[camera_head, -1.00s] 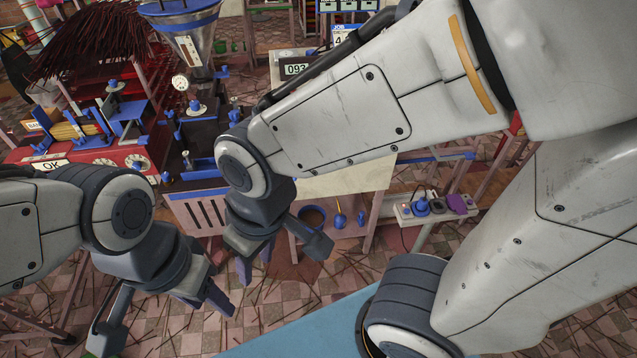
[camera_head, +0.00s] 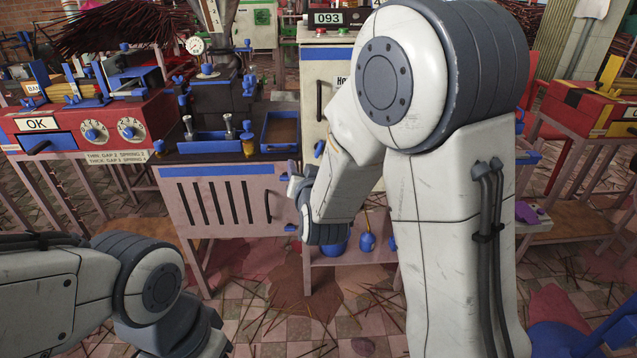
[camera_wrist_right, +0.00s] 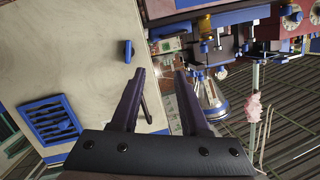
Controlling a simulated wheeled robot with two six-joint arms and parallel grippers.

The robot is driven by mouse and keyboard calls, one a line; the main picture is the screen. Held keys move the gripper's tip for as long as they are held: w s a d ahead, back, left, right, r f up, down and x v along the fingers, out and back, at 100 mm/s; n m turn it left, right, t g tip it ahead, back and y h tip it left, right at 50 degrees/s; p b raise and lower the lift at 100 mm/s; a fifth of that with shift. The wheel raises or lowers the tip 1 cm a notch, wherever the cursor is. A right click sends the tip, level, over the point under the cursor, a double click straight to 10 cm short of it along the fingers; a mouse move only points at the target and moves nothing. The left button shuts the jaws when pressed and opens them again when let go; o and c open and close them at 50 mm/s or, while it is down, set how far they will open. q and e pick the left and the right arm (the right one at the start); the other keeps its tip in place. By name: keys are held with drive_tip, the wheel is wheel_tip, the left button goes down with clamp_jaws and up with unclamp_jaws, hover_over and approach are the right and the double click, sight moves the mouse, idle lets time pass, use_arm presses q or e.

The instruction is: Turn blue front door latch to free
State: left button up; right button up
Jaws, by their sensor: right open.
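A white cabinet door (camera_head: 340,70) stands behind my right arm, which covers much of it. A small blue latch (camera_head: 320,148) shows at its left side, below a dark upright handle (camera_head: 320,100). In the right wrist view the pale door (camera_wrist_right: 80,50) fills the left part, with a blue latch (camera_wrist_right: 127,52) near its edge and the dark handle (camera_wrist_right: 146,106) behind the fingers. My right gripper (camera_wrist_right: 158,74) is open and empty, its left fingertip close to the latch in the picture; contact cannot be told. In the head view it is partly hidden (camera_head: 294,184). My left fingers are out of frame.
A slatted cabinet (camera_head: 225,208) with a blue tray (camera_head: 281,130) on top stands left of the white one. A red machine marked OK (camera_head: 95,125) is further left. A blue grille (camera_wrist_right: 50,120) is on the pale panel. Thin sticks litter the floor.

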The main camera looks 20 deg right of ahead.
sight(319, 149)
drive_tip(key=d+f+m+t+h+b, duration=0.2)
drive_tip(key=d+f+h+b, duration=0.1)
drive_tip(key=d+f+b, duration=0.15)
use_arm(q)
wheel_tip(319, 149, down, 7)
use_arm(e)
drive_tip(key=x, duration=1.1)
drive_tip(key=shift+d+r, duration=0.3)
drive_tip(key=shift+r, duration=0.15)
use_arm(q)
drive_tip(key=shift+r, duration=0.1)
use_arm(e)
drive_tip(key=shift+w, duration=0.15)
clamp_jaws()
